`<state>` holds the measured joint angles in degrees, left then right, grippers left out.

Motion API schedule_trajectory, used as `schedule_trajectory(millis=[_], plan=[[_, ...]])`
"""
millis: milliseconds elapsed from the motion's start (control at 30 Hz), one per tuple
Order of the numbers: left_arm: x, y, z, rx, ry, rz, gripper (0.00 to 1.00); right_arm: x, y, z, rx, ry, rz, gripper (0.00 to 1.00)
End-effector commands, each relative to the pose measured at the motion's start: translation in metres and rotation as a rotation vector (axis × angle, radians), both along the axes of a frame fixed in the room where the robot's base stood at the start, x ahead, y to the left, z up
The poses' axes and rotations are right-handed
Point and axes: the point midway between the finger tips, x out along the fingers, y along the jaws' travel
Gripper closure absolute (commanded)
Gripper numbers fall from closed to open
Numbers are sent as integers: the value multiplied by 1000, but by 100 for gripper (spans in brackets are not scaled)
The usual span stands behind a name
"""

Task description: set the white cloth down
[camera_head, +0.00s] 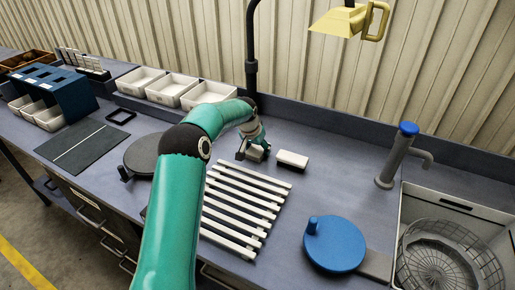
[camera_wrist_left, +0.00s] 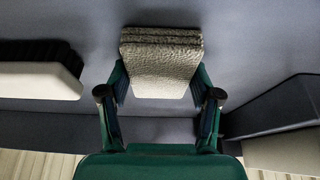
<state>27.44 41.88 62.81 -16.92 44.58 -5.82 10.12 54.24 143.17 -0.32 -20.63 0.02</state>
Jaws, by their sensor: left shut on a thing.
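The white cloth (camera_wrist_left: 160,62) is a folded, textured, off-white pad between the two fingers of my left gripper (camera_wrist_left: 160,94) in the left wrist view. The gripper is shut on it. In the head view my left gripper (camera_head: 253,147) points down over the back of the grey counter (camera_head: 335,185), behind the white slatted rack. A small pale part of the cloth (camera_head: 255,154) shows there, low by the counter. I cannot tell whether it touches the surface. My right gripper is in neither view.
A white-topped brush (camera_head: 292,158) with dark bristles lies just right of the cloth. The slatted rack (camera_head: 240,212) is in front. White bins (camera_head: 173,88) stand at back left. A blue round lid (camera_head: 335,243) and a sink (camera_head: 450,205) are at right. The counter behind the lid is clear.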

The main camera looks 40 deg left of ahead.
Motion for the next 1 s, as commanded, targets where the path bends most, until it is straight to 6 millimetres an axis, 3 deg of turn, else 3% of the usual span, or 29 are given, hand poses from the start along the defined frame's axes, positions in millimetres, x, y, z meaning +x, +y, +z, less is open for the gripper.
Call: schedule_trajectory(millis=[33, 167, 600, 767, 1000], plan=[[0, 0, -1, 0, 0, 0, 33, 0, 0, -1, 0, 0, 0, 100], [0, 0, -1, 0, 0, 0, 11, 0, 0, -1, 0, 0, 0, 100], [-1, 0, 4, 0, -1, 0, 11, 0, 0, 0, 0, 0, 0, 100], [-8, -2, 23, 1, -4, 0, 11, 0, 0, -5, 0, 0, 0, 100], [-26, -8, 67, 2, -4, 0, 11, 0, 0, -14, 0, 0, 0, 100]])
